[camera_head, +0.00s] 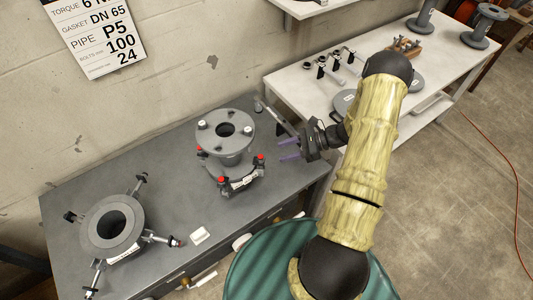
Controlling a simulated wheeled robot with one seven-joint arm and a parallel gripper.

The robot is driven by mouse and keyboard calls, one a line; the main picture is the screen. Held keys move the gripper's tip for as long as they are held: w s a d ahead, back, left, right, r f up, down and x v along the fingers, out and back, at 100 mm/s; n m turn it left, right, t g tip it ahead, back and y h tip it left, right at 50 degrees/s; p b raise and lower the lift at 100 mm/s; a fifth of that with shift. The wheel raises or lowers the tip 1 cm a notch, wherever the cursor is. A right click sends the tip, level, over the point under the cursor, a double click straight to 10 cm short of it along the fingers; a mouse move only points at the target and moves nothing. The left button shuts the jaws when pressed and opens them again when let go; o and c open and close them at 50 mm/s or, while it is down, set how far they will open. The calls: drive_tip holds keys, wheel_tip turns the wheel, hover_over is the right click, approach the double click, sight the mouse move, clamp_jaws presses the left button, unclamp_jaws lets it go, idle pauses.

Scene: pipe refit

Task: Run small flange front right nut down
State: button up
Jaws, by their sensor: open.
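The small flange (225,129) is a grey round flange with a dark centre hole, on a pipe stub standing on the dark grey bench. Light nuts or bolt ends show on its rim, one at the left (203,125) and one at the right (250,129). I cannot tell for sure which is the front right nut or how far down it sits. My gripper (289,149) is open and empty, its purple fingers pointing left, to the right of the flange and apart from it. A dark bracket with red-tipped ends (241,184) is at the flange's front foot.
A larger flange (112,224) with clamp arms stands at the left of the dark bench (160,171). A small white block (200,235) lies between them. A white bench (440,72) with tools and discs is at the right. A grey bar stands behind my gripper.

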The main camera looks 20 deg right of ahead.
sight(263, 157)
drive_tip(key=p+x, duration=0.2)
drive_tip(key=x, duration=0.5)
drive_tip(key=shift+a, duration=0.2)
clamp_jaws()
